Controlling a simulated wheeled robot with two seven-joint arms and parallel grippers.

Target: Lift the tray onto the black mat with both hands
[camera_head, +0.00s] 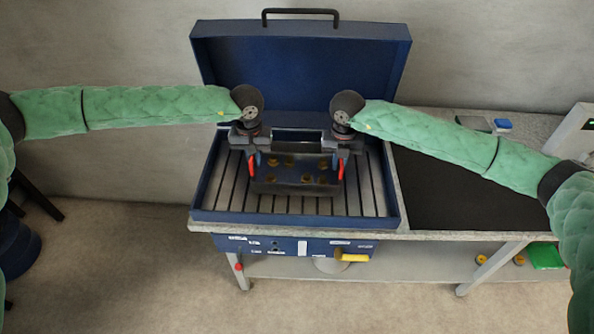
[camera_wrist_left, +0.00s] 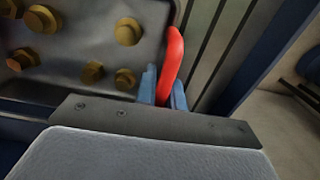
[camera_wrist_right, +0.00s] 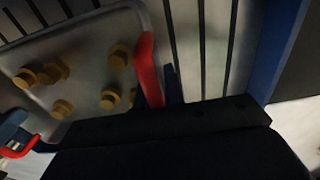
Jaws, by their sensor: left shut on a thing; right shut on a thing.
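The tray (camera_head: 297,186) is dark metal with several brass-coloured pieces on it and a red handle at each end. It is over the slatted bed of the open blue case; I cannot tell whether it touches the slats. My left gripper (camera_head: 252,164) is shut on the left red handle, which shows clearly in the left wrist view (camera_wrist_left: 172,65). My right gripper (camera_head: 339,163) is shut on the right red handle, seen in the right wrist view (camera_wrist_right: 148,68). The black mat (camera_head: 455,190) lies on the bench to the right of the case.
The case's blue lid (camera_head: 300,65) stands open behind the tray. The blue rim (camera_head: 295,221) surrounds the slats, and its right wall lies between tray and mat. The mat is bare where visible. A small blue item (camera_head: 503,123) lies at the back right.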

